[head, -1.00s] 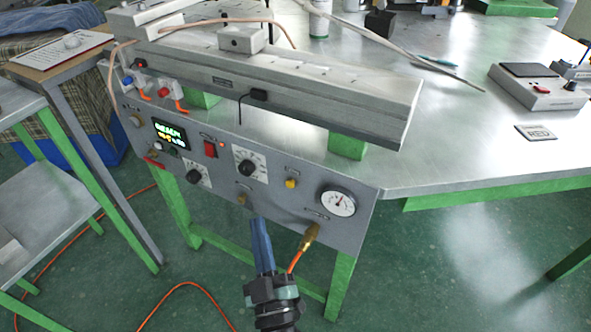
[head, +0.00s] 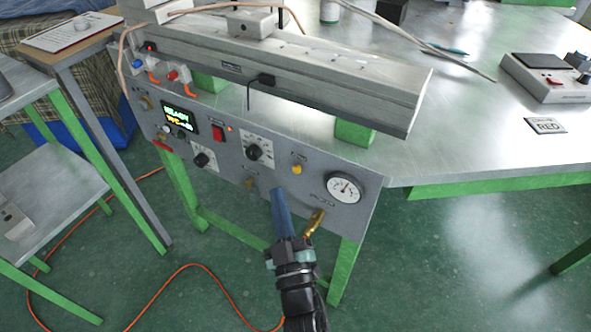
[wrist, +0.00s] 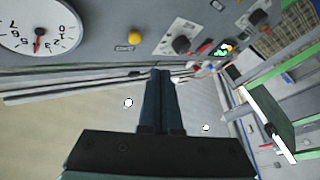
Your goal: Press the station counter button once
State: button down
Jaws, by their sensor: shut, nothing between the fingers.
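A yellow round button (head: 297,169) sits on the grey front panel (head: 230,170) of the station, between a black dial and the white gauge. It also shows in the wrist view (wrist: 134,35), with a small label beside it that I cannot read surely. I take it as the counter button. My gripper (head: 278,192) is shut and empty, its dark blue fingers pointing up at the panel, below and left of the button in the head view. In the wrist view the fingertips (wrist: 161,73) show apart from the button. The gap to the panel is hard to judge.
A white gauge (head: 344,188), a brass fitting (head: 314,222), a black dial (head: 254,151) and a red switch (head: 218,133) are near on the panel. The metal bench (head: 450,150) extends right. An orange hose (head: 190,268) lies on the green floor.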

jog(key=shift+w+d, duration=0.55)
jog(key=shift+w, duration=0.2)
jog(key=shift+w+d, duration=0.55)
jog(key=shift+w, duration=0.2)
jog(key=shift+w+b, duration=0.1)
jog(key=shift+b, duration=0.2)
dwell(0.7)
jog(key=shift+w+d, duration=0.25)
jog(key=shift+w+d, duration=0.25)
jog(key=shift+w, duration=0.15)
dwell(0.9)
jog(key=shift+s, duration=0.1)
jog(key=shift+s+a, duration=0.5)
jog(key=shift+s, duration=0.15)
jog(key=shift+s+a+p, duration=0.25)
jog(key=shift+s+a, duration=0.5)
jog(key=shift+s, duration=0.3)
jog(key=shift+s+a+p, duration=0.2)
jog(key=shift+s+a, duration=0.5)
jog(key=shift+s, duration=0.3)
